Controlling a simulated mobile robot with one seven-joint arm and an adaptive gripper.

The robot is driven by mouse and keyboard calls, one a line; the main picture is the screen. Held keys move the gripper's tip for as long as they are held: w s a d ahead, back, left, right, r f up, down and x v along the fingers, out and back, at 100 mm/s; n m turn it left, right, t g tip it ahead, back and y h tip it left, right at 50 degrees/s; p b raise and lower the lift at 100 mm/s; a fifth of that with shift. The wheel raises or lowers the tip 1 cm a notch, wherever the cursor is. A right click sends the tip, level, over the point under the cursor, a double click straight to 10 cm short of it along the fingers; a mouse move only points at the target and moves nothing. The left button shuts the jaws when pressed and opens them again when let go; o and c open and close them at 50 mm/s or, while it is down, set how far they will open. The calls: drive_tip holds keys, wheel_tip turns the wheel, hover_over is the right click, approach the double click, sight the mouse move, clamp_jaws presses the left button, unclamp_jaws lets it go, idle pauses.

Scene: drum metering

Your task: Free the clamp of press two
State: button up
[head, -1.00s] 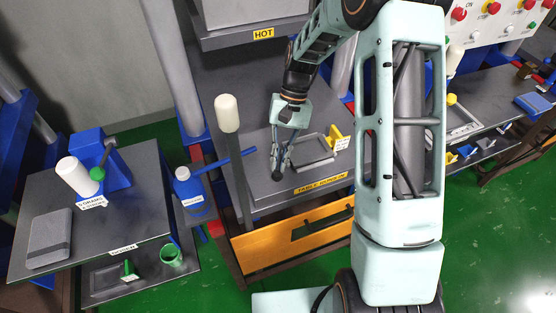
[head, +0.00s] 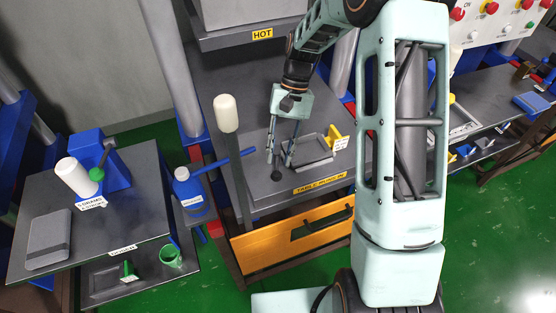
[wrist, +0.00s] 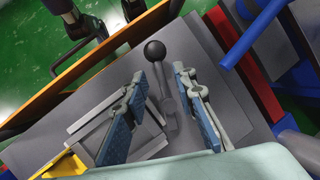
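The press marked HOT (head: 262,33) stands at the centre of the head view. On its grey bed plate (head: 240,90) a short lever with a dark ball knob (head: 276,176) sticks up, and I take it for the clamp. In the wrist view the knob (wrist: 154,50) and its grey arm lie between my fingers. My gripper (head: 279,158) is open above the lever. In the wrist view my gripper (wrist: 160,76) has a finger on each side of the lever arm, with gaps showing. The lever's base is partly visible between the fingers.
A grey rectangular frame (head: 308,158) with a yellow piece (head: 334,136) lies right of the lever. A tall white-tipped handle (head: 227,114) and a blue bar (head: 234,160) stand left. An orange drawer front (head: 262,251) is below. A side table (head: 125,215) holds a blue device.

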drive_tip(key=v, duration=0.9)
drive_tip(key=shift+r, duration=0.15)
drive_tip(key=shift+w, duration=0.1)
